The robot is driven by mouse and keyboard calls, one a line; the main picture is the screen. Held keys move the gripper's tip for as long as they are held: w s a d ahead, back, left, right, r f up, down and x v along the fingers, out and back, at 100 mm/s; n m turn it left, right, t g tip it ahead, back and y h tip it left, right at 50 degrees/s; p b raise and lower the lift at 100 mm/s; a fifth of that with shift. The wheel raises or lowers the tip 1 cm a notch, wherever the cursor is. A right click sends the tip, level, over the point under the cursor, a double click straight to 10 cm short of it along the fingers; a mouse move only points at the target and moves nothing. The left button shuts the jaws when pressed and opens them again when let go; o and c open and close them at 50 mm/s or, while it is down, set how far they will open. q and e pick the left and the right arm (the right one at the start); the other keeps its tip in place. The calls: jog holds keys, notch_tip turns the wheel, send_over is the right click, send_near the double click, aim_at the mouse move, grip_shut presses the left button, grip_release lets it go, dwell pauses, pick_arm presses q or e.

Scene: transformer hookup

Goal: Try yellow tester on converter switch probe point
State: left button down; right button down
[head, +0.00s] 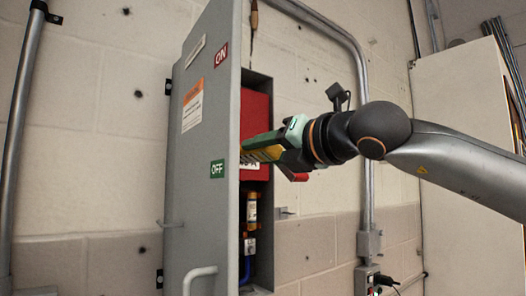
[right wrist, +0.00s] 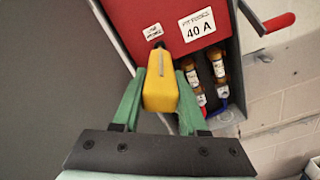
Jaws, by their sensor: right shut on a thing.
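My right gripper (right wrist: 158,105) is shut on the yellow tester (right wrist: 160,82), which sits between its green fingers. In the right wrist view the tester's dark tip points at the red panel (right wrist: 205,12), just below a small white label (right wrist: 153,31). I cannot tell whether the tip touches the panel. In the head view the right gripper (head: 262,147) reaches from the right into the open grey switch box (head: 211,120). The box door hides the tester's tip there. The red panel (head: 255,108) shows inside the box. My left gripper is in neither view.
Fuses (right wrist: 191,78) and blue wires sit below the red panel. A red-handled lever (right wrist: 279,22) sticks out at the box's right side. The grey door's handle (head: 200,277) juts forward at lower left. A conduit (head: 366,205) runs down the wall to the right.

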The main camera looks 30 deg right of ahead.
aim_at(276, 149)
jog(key=shift+w, duration=0.55)
jog(key=shift+r, duration=0.1)
dwell(1.5)
jog(key=shift+s+b, duration=0.1)
jog(key=shift+b, duration=0.2)
jog(key=shift+s+b, duration=0.3)
jog(key=shift+s, duration=0.2)
jog(key=shift+s+d+b, duration=0.2)
jog(key=shift+s+b, duration=0.85)
jog(key=shift+s, duration=1.85)
